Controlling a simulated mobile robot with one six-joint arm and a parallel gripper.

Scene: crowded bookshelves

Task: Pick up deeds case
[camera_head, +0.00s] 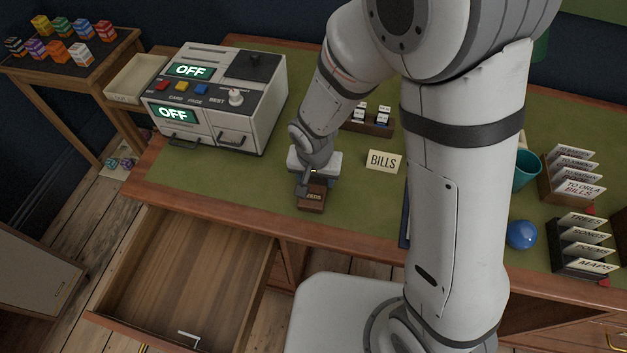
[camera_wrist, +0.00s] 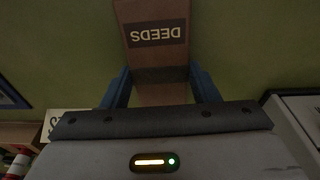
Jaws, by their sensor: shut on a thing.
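The deeds case (camera_head: 312,197) is a small brown box with a dark label, at the front of the green desk top. In the wrist view the deeds case (camera_wrist: 155,52) shows its DEEDS label upside down. My gripper (camera_head: 312,180) is above and behind it in the head view. In the wrist view the two blue fingers of my gripper (camera_wrist: 162,85) sit on either side of the case's near end, shut on it. I cannot tell whether the case is touching the desk or slightly above it.
A white machine (camera_head: 215,95) with two OFF displays stands at the left. An open, empty drawer (camera_head: 185,270) juts out below the desk's front edge. A blue ball (camera_head: 521,235) and card racks (camera_head: 585,245) are at the right.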

